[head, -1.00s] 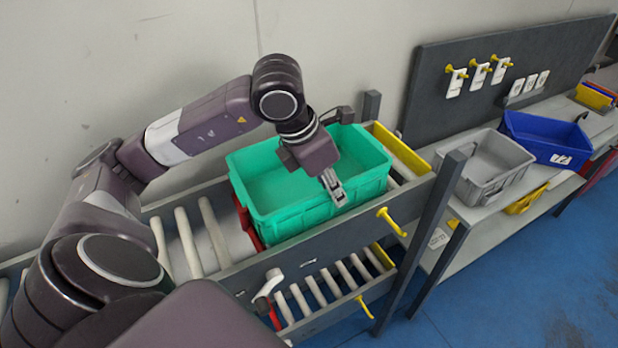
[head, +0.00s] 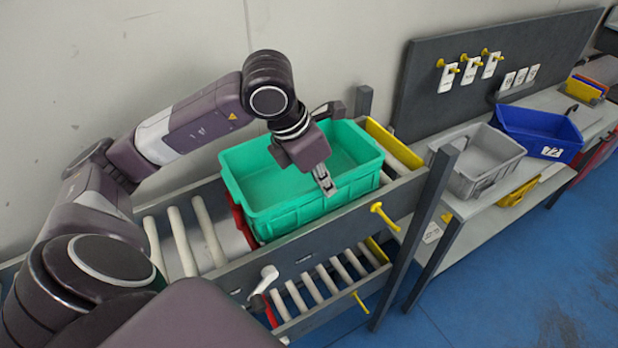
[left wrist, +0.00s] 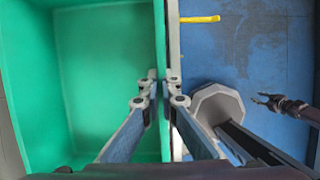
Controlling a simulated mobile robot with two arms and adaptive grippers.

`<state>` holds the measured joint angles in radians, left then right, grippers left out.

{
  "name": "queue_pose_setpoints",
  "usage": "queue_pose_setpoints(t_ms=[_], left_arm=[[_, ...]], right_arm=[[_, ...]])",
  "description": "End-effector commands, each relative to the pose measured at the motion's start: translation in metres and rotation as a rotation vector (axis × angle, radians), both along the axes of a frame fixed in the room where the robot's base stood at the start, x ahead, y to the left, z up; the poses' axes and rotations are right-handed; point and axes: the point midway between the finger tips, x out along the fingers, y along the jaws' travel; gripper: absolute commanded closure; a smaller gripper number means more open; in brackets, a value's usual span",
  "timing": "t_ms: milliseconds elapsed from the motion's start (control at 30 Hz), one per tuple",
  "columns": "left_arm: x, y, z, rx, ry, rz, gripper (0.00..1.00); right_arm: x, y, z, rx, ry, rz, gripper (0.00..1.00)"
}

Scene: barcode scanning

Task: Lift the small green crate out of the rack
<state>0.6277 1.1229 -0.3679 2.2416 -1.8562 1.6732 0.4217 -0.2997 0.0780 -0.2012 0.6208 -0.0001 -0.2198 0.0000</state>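The green crate (head: 262,187) sits upright in the upper level of the roller rack (head: 290,248), behind its grey front rail. My left gripper (head: 325,180) points down at the crate's front wall. In the left wrist view the fingers of my left gripper (left wrist: 161,92) straddle the green crate wall (left wrist: 161,30), one inside and one outside, closed up against it. The crate's inside (left wrist: 100,80) looks empty. A small dark gripper, apparently my right one (left wrist: 268,99), shows at the right of the left wrist view. Its fingers are too small to judge.
Yellow stops (head: 392,143) and a rack post (head: 420,235) stand right of the crate. A grey bin (head: 477,165) and a blue bin (head: 540,135) stand on the bench beyond. Bare rollers (head: 183,240) lie left. The wall is close behind.

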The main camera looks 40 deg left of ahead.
Motion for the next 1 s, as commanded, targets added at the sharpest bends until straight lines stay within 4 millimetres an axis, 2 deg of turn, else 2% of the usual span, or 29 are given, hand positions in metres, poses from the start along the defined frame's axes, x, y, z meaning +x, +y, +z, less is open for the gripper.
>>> queue_pose_setpoints(t_ms=[267, 467, 667, 1000], left_arm=[[0.001, 0.0, 0.008, -0.002, -0.005, 0.0, 1.0], [0.001, 0.0, 0.029, -0.001, -0.007, -0.001, 1.0], [0.002, -0.001, 0.063, -0.002, -0.01, -0.001, 1.0], [0.001, 0.0, 0.139, -0.001, -0.008, 0.001, 1.0]], right_arm=[[0.0, -0.004, -0.001, -0.004, 0.0, 0.001, 0.64], [0.0, -0.004, -0.003, -0.004, 0.0, 0.0, 0.64], [0.0, -0.004, -0.004, -0.004, 0.001, 0.0, 0.64], [0.0, -0.004, -0.002, -0.004, 0.001, -0.001, 0.64]])
